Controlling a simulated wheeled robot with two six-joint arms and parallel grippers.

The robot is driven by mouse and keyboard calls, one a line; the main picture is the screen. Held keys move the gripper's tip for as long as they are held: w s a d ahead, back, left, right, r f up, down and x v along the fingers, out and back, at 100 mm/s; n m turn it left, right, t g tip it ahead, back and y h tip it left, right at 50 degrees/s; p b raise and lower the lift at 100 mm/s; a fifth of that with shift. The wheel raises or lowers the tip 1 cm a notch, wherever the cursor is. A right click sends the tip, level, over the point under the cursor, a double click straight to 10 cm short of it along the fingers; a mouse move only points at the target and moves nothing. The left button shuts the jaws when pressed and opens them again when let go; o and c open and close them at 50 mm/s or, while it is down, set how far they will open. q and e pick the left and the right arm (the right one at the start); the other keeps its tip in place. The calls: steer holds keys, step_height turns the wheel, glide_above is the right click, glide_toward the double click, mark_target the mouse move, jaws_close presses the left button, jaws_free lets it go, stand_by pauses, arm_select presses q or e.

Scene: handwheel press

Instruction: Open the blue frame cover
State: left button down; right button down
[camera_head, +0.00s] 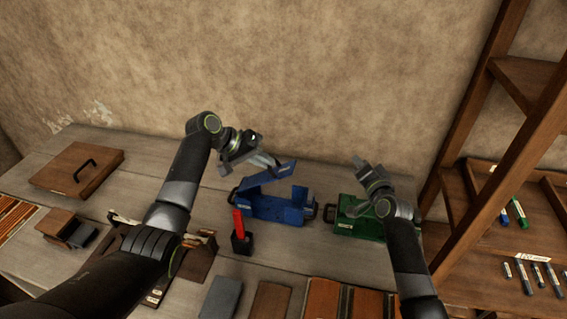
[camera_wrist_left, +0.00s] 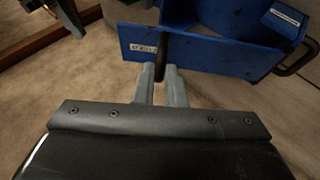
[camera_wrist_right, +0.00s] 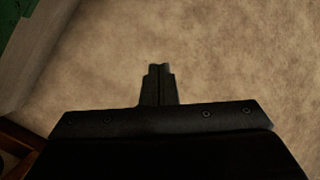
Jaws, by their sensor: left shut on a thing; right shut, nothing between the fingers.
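The blue frame (camera_head: 281,210) stands on the table near the wall, with dark handles at its sides. Its blue cover (camera_head: 266,175) is raised and tilted up above the frame body. In the left wrist view the cover (camera_wrist_left: 210,48) is a flat labelled panel just beyond the fingers. My left gripper (camera_head: 275,162) is at the cover's upper edge. In the left wrist view it is shut on a dark bar-like handle (camera_wrist_left: 160,74) at the cover. My right gripper (camera_head: 359,164) is shut and empty, raised above the green frame, and faces the wall in its wrist view.
A green frame (camera_head: 350,228) stands right of the blue one, under my right arm. A red-handled item (camera_head: 238,223) stands in a black holder in front of the blue frame. A wooden lidded box (camera_head: 76,168) is at left. A wooden shelf (camera_head: 520,85) rises at right.

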arm_select(q)
steer(key=shift+a+f, duration=0.2)
steer(key=shift+f, duration=0.05)
arm_select(e)
steer(key=w+a+r+m+g+y, duration=0.1)
steer(key=w+a+m+g+y, duration=0.15)
steer(key=a, duration=0.25)
steer(key=m+g, duration=1.1)
steer(key=g, duration=0.2)
glide_toward(283, 171)
steer(key=shift+t, duration=0.25)
steer(key=x, duration=0.5)
steer(key=a+x, duration=0.1)
steer(key=x, duration=0.1)
steer(key=shift+s+a+r, duration=0.1)
steer(key=shift+a+r, duration=0.05)
steer(key=shift+a, duration=0.1)
